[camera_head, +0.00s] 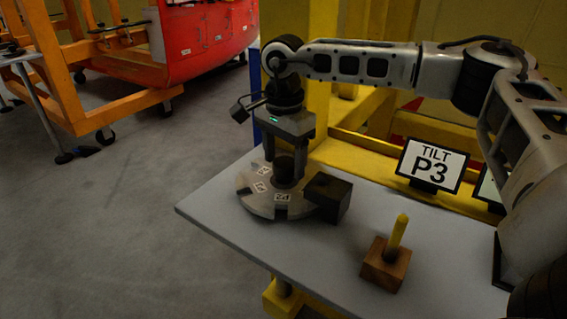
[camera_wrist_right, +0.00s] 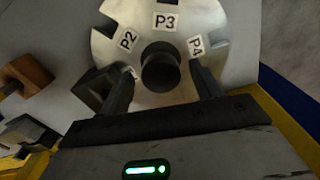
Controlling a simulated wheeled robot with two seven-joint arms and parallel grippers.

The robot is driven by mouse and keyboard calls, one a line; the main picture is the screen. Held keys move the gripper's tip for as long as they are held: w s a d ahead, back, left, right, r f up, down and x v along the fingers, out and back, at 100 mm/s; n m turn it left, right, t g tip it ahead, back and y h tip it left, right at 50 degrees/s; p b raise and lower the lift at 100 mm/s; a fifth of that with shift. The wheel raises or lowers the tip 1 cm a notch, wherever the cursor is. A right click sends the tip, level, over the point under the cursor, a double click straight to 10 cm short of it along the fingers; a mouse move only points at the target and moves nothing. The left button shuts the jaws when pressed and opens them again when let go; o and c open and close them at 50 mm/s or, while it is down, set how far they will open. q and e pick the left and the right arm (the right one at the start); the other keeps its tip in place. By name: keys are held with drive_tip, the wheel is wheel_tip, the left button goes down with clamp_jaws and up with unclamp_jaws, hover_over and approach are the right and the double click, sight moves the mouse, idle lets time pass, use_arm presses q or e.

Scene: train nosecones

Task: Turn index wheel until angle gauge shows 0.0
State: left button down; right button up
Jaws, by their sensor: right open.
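The index wheel (camera_head: 262,204) is a grey slotted disc lying on the table, with a dark round knob (camera_head: 285,168) at its centre. In the wrist view the wheel (camera_wrist_right: 185,78) shows labels P2, P3 and P4, with P3 at the top, behind the knob (camera_wrist_right: 160,68). My right gripper (camera_head: 284,172) points down over the wheel. Its open fingers stand either side of the knob, apparently with gaps. A second display (camera_head: 489,190) is mostly hidden behind my right arm, so no angle reading is legible. My left gripper is out of view.
A dark block (camera_head: 336,196) stands against the wheel's right side. A wooden block (camera_head: 386,264) with a yellow peg (camera_head: 398,235) stands nearer on the grey table (camera_head: 225,212). Yellow frame beams (camera_head: 380,155) run along the back. Open floor lies left.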

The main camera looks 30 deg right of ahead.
drive_tip(key=shift+f, duration=0.95)
drive_tip(key=c, duration=1.4)
drive_tip(key=shift+a, duration=0.1)
